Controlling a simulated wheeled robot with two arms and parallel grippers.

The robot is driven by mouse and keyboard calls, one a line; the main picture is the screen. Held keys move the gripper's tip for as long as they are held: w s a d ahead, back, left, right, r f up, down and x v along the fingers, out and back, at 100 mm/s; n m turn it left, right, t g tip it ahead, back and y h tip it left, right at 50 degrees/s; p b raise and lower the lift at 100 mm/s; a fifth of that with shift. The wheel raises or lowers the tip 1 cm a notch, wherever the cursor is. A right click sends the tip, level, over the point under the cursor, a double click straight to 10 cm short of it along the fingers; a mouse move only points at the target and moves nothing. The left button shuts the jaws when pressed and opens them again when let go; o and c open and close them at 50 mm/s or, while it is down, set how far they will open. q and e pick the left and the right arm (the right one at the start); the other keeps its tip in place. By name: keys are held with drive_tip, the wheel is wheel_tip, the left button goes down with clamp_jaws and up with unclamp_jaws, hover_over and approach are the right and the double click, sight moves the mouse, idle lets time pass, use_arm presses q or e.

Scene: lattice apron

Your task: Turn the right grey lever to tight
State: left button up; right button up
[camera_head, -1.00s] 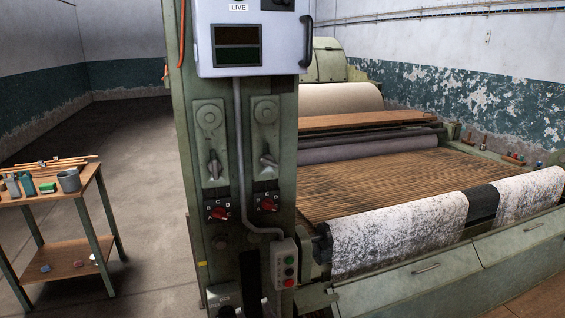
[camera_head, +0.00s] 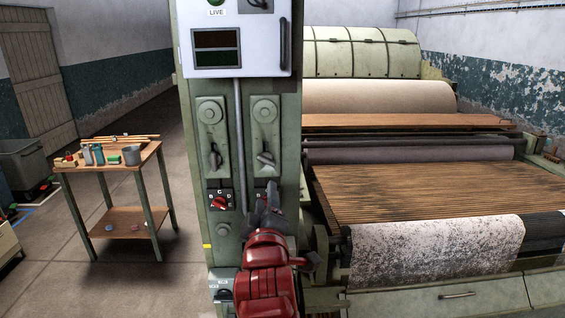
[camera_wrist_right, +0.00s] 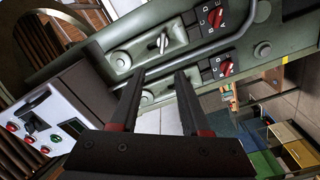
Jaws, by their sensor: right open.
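The right grey lever (camera_head: 265,158) sits on the right pale-green plate of the machine's column, below a round boss, with its handle slanting down to the right. It also shows in the right wrist view (camera_wrist_right: 163,42), past the fingertips. The left grey lever (camera_head: 214,159) is on the matching plate beside it, its handle hanging roughly down. My right gripper (camera_head: 266,202) is below the right lever, in front of the right red selector knob, which it mostly hides. In the right wrist view its fingers (camera_wrist_right: 159,73) are apart with nothing held between them. My left gripper is out of view.
A grey conduit (camera_head: 239,130) runs between the lever plates. The left red selector knob (camera_head: 220,203) is below the left lever. A white control box (camera_head: 236,42) is above. A wooden table (camera_head: 130,165) with tools stands left; open floor lies between.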

drive_tip(key=p, duration=0.6)
approach(265, 162)
drive_tip(key=w, duration=0.7)
drive_tip(key=shift+w+d+r, duration=0.1)
drive_tip(key=shift+w+r, duration=0.2)
drive_tip(key=shift+w, duration=0.1)
drive_tip(key=shift+w+f+p, duration=0.1)
drive_tip(key=shift+w+p, duration=0.25)
drive_tip(key=shift+w, duration=0.3)
drive_tip(key=shift+s, duration=0.1)
clamp_jaws()
